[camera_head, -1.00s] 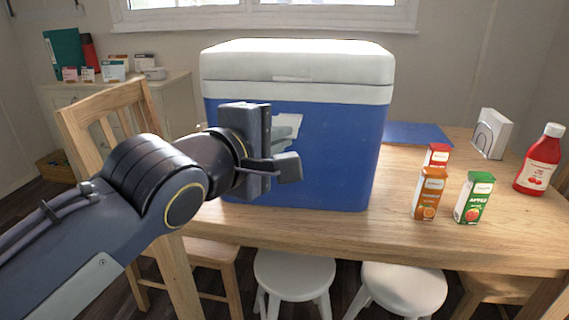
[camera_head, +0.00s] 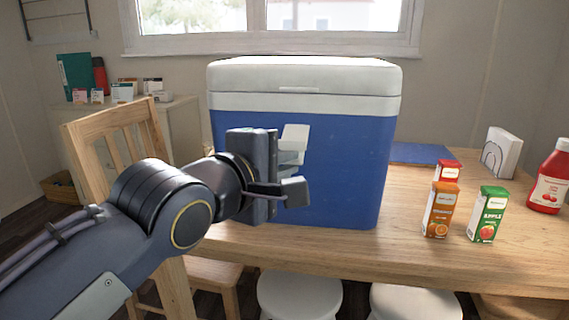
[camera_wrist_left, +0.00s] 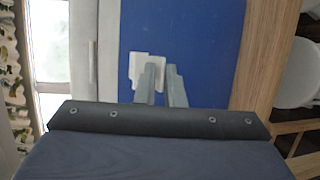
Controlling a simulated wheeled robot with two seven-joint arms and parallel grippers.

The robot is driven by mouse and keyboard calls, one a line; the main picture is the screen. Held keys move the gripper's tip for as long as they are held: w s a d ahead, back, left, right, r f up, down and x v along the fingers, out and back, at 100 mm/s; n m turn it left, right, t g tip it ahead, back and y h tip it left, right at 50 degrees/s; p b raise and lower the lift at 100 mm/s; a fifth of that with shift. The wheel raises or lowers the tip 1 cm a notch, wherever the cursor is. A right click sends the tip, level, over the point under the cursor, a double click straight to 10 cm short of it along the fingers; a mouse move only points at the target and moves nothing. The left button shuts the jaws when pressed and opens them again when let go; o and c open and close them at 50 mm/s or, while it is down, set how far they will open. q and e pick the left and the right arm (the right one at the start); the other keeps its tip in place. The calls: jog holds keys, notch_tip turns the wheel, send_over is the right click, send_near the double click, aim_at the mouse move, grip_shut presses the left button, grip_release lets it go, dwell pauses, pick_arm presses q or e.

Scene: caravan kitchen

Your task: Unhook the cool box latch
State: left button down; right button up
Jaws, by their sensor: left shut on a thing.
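The cool box (camera_head: 340,165) is blue with a white lid (camera_head: 300,75) and stands on the wooden table. Its pale latch (camera_head: 295,136) is on the blue front, left of the middle and below the lid rim. My left gripper (camera_head: 290,172) is at the latch, shut on it, and hides its lower part in the head view. In the left wrist view the fingers (camera_wrist_left: 163,82) are close together, and the latch (camera_wrist_left: 140,68) shows at their tips against the blue wall (camera_wrist_left: 200,45). The lid looks closed. My right gripper is in neither view.
Juice cartons (camera_head: 440,208) and a red bottle (camera_head: 549,178) stand right of the box. A napkin holder (camera_head: 500,152) is behind them. A wooden chair (camera_head: 115,130) is left of the box, and white stools (camera_head: 300,296) are below the table's front edge.

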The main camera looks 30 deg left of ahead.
pick_arm(q)
jog(key=c, duration=1.6)
grip_release()
jog(key=shift+w+f, duration=0.1)
jog(key=shift+f, duration=0.55)
jog(key=s, duration=0.2)
jog(key=s+r+p, duration=0.1)
jog(key=s, duration=0.2)
jog(key=s+r+p, duration=0.1)
jog(key=s, duration=0.1)
jog(key=shift+s+a, duration=0.25)
jog(key=shift+s, duration=0.1)
